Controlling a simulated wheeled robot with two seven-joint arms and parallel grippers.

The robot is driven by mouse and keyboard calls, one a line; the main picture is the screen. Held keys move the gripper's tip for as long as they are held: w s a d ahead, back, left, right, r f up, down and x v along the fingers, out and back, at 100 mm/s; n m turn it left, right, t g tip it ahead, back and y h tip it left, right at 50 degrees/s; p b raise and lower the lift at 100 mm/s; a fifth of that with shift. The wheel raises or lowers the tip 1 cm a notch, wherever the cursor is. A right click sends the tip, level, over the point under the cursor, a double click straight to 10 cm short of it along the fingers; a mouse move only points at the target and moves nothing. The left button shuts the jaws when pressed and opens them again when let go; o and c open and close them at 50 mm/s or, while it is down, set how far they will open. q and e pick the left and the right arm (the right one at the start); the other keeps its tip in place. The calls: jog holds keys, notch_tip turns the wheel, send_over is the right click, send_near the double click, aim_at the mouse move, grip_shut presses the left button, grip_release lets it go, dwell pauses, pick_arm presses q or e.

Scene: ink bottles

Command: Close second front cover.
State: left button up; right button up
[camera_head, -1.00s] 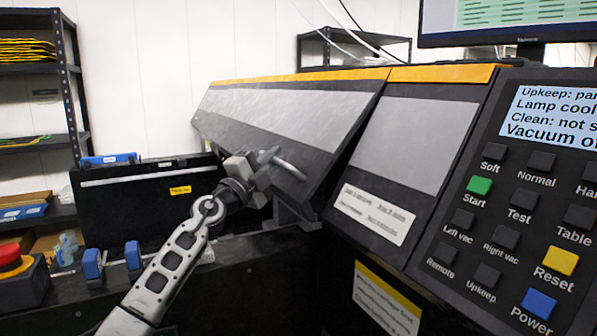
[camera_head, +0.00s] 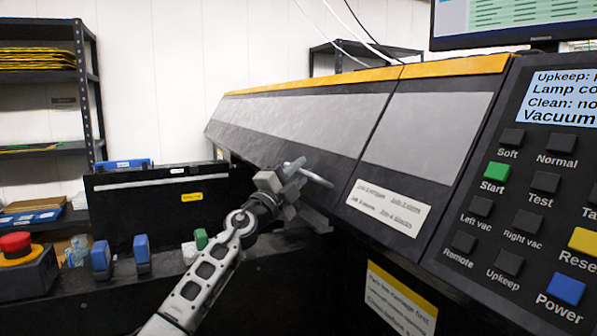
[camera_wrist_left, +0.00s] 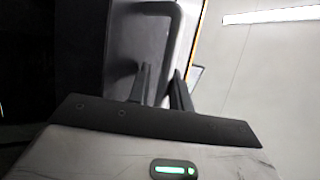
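The front cover with the handle is a long dark panel with a grey face (camera_head: 300,118). It lies nearly in line with the neighbouring cover (camera_head: 425,135) to its right. Its pale curved handle (camera_head: 318,178) sits near its lower right corner. My left gripper (camera_head: 294,170) is at the left end of this handle. In the left wrist view the handle loop (camera_wrist_left: 180,40) runs down between the two fingers of my left gripper (camera_wrist_left: 162,72). Whether they clamp it is unclear. My right gripper is not in view.
A control panel with buttons (camera_head: 545,183) stands at the right, under a monitor (camera_head: 510,25). A black box (camera_head: 140,205), blue clips (camera_head: 101,257) and a red stop button (camera_head: 15,243) are at the left. A shelf rack (camera_head: 85,100) stands behind.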

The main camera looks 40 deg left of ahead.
pick_arm(q)
jog(key=v, duration=0.7)
jog(key=shift+s, duration=0.2)
jog(key=shift+f, duration=0.1)
dwell(0.5)
